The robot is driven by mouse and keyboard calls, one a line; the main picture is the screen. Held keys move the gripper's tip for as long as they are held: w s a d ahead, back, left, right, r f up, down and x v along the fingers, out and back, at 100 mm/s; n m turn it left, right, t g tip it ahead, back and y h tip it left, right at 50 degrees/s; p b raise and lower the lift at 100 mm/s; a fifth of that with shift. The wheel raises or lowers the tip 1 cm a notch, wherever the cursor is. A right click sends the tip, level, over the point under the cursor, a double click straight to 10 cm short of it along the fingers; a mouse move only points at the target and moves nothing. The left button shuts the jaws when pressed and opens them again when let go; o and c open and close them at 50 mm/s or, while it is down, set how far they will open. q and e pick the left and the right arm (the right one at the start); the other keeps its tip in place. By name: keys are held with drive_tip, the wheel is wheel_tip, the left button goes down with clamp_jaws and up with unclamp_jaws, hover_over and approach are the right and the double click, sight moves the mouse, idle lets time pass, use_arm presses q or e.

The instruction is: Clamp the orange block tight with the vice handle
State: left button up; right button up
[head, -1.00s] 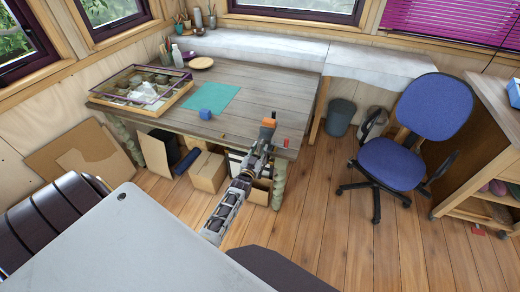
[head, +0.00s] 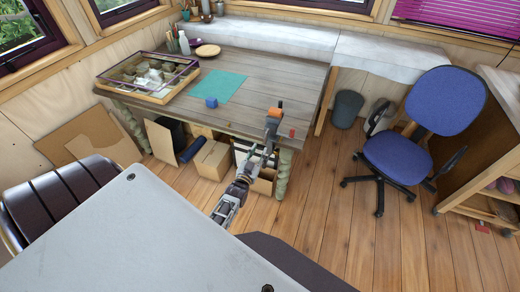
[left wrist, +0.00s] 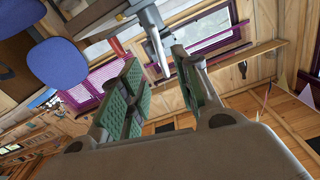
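The orange block (head: 274,112) sits at the top of a grey vice (head: 271,127) at the table's front right corner. A small red part (head: 291,133) shows just right of the vice. My left gripper (head: 250,162) is below and in front of the vice, partly merged with it in the head view. In the left wrist view my left gripper (left wrist: 160,88) is open, its green-padded fingers apart with nothing held. A grey metal bar (left wrist: 154,38), seemingly of the vice, points down toward the gap, and a red piece (left wrist: 117,46) is beside it. My right gripper is out of view.
Boxes (head: 212,159) stand underneath. A blue chair (head: 398,158) stands to the right, with open floor between.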

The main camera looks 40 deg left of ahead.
use_arm(q)
drive_tip(key=shift+v, duration=0.8)
drive_tip(key=s+d+f+g+h, duration=0.1)
drive_tip(key=s+d+f+g, duration=0.2)
drive_tip(key=s+f, duration=0.55)
drive_tip(key=s+d+f+g+h, duration=0.1)
drive_tip(key=s+d+f+g, duration=0.3)
drive_tip(key=f, duration=1)
drive_tip(key=s+d+f+g+h, duration=0.1)
drive_tip(key=s+d+f+g, duration=0.2)
drive_tip(key=s+f, duration=0.55)
drive_tip(key=s+f+m+g+b, duration=0.1)
drive_tip(key=s+f+g, duration=0.2)
drive_tip(key=s+f, duration=0.6)
drive_tip(key=s+d+f+m+g+h+b, duration=0.1)
drive_tip(key=s+f+m+g, duration=0.1)
drive_tip(key=s+f, duration=0.7)
drive_tip(key=s+g, duration=0.1)
drive_tip(key=s, duration=0.5)
drive_tip(key=shift+s+g, duration=0.3)
